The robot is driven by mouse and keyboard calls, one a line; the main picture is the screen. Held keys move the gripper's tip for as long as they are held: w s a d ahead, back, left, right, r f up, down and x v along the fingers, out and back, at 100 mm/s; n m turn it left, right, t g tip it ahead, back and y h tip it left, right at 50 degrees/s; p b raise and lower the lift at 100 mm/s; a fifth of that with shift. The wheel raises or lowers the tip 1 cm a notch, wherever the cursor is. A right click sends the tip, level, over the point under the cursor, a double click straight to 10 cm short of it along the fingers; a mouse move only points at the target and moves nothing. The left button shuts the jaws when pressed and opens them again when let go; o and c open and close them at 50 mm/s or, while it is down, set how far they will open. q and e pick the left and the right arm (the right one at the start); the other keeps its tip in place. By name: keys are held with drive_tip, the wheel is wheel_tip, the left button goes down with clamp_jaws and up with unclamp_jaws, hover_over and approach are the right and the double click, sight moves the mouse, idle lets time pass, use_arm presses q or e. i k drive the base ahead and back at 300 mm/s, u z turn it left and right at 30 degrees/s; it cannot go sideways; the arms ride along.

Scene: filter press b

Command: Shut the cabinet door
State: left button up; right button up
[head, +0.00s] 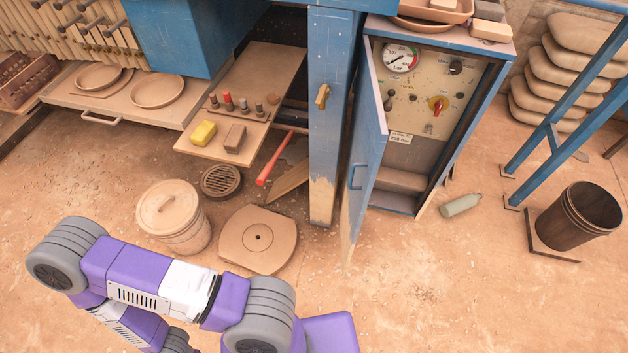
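The blue cabinet (487,105) stands right of centre, with a gauge, a red-and-yellow knob and switches on its inner panel (422,92). Its blue door (368,130) is hinged on the left side and stands open, swung out toward me. A blue handle (353,177) sits on the door's outer face. One purple and grey arm of mine crosses the lower left, below the door and apart from it. Neither gripper is in view.
A lidded bucket (172,228) and a round plate (258,240) are on the floor left of the door. A bottle (461,205) lies right of the cabinet. A dark bin (578,222) stands farther right. Floor in front of the cabinet is clear.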

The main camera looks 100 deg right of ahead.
sight(368, 132)
drive_tip(key=i, duration=0.1)
drive_tip(key=z, duration=3.8)
drive_tip(key=i, duration=0.5)
drive_tip(key=z, duration=0.05)
drive_tip(key=k, duration=1.3)
drive_tip(key=u, duration=0.65)
drive_tip(key=i, duration=1.3)
drive_tip(key=z, duration=0.7)
